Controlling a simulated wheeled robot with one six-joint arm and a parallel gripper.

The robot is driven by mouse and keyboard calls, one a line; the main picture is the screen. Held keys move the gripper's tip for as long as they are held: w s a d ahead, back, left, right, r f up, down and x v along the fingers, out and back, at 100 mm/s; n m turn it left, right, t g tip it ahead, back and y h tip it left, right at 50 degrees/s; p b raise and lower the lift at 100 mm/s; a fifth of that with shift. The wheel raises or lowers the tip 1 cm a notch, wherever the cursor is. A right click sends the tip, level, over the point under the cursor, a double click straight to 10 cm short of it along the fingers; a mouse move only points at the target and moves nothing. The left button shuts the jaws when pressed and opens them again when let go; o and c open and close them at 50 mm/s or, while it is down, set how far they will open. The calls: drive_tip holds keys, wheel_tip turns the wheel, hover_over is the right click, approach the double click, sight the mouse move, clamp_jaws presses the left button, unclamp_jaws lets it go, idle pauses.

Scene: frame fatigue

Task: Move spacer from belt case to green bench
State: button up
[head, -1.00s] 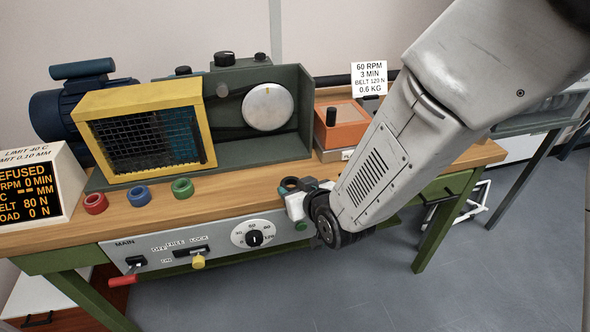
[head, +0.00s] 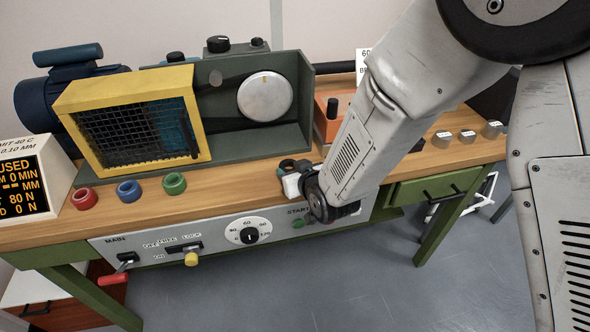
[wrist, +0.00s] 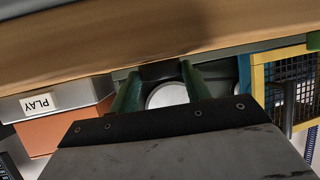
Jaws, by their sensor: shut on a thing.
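The green bench has a wooden top (head: 228,190) and green legs. The green housing (head: 305,100) on it, with a belt and round silver pulley (head: 265,95), is probably the belt case. My gripper (head: 290,168) is over the bench's front edge, right of the green ring; in the wrist view its two green fingers (wrist: 161,85) are shut on a dark piece (wrist: 160,71). I take this for the spacer, but its shape is mostly hidden. I cannot tell whether it touches the bench top.
Red (head: 83,198), blue (head: 129,191) and green (head: 174,183) rings lie along the front edge. A yellow mesh guard (head: 135,120) and display box (head: 20,190) stand left. An orange box (head: 330,122) stands behind my arm; small metal weights (head: 467,137) lie right.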

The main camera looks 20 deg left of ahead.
drive_tip(key=shift+f, duration=0.15)
drive_tip(key=o, duration=1)
drive_tip(key=shift+s+d+r, duration=0.1)
drive_tip(key=shift+d+r, duration=0.05)
drive_tip(key=shift+r, duration=0.1)
drive_tip(key=v, duration=1.1)
drive_tip(key=shift+s+d, duration=0.2)
drive_tip(key=shift+s, duration=0.05)
drive_tip(key=shift+r, duration=0.15)
